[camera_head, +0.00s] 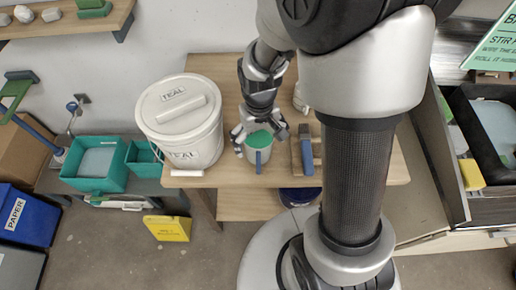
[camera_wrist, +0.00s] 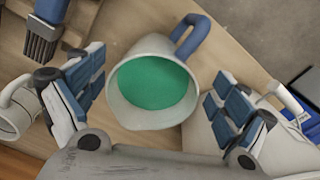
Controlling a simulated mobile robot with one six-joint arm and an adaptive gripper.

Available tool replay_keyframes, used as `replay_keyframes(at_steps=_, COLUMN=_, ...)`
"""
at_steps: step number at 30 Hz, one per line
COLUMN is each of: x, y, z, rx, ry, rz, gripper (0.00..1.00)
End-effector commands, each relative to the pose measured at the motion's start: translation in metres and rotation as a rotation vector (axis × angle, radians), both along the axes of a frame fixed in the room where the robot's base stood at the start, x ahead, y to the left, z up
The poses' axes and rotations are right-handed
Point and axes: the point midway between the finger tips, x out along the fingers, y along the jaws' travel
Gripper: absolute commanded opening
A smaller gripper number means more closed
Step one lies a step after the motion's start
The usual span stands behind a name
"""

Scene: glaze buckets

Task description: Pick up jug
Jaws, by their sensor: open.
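The jug (camera_head: 258,148) stands on the wooden table, a whitish vessel with a blue handle and green glaze inside. In the wrist view the jug (camera_wrist: 120,92) is seen from above, with its green contents filling most of the opening and its handle at the upper right. My gripper (camera_head: 259,138) is above and around the jug in the head view. In the wrist view my gripper (camera_wrist: 155,105) is open, one finger on each side of the jug, with gaps visible between the pads and its wall.
A lidded white bucket marked TEAL (camera_head: 181,125) stands close left of the jug. A brush (camera_head: 307,150) lies on a board just right of it. Another pale cup (camera_wrist: 17,112) is at the wrist view's left edge. Teal tubs (camera_head: 95,163) stand further left.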

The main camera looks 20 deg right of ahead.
Motion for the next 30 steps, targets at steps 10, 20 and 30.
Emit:
replay_keyframes(at_steps=10, x=0.004, y=-0.004, z=-0.046, rx=0.000, ry=0.001, rz=-0.001, gripper=0.93)
replay_keyframes(at_steps=20, x=0.004, y=-0.004, z=-0.044, rx=0.000, ry=0.000, rz=0.000, gripper=0.84)
replay_keyframes(at_steps=30, x=0.004, y=-0.004, z=-0.044, rx=0.000, ry=0.000, rz=0.000, gripper=0.61)
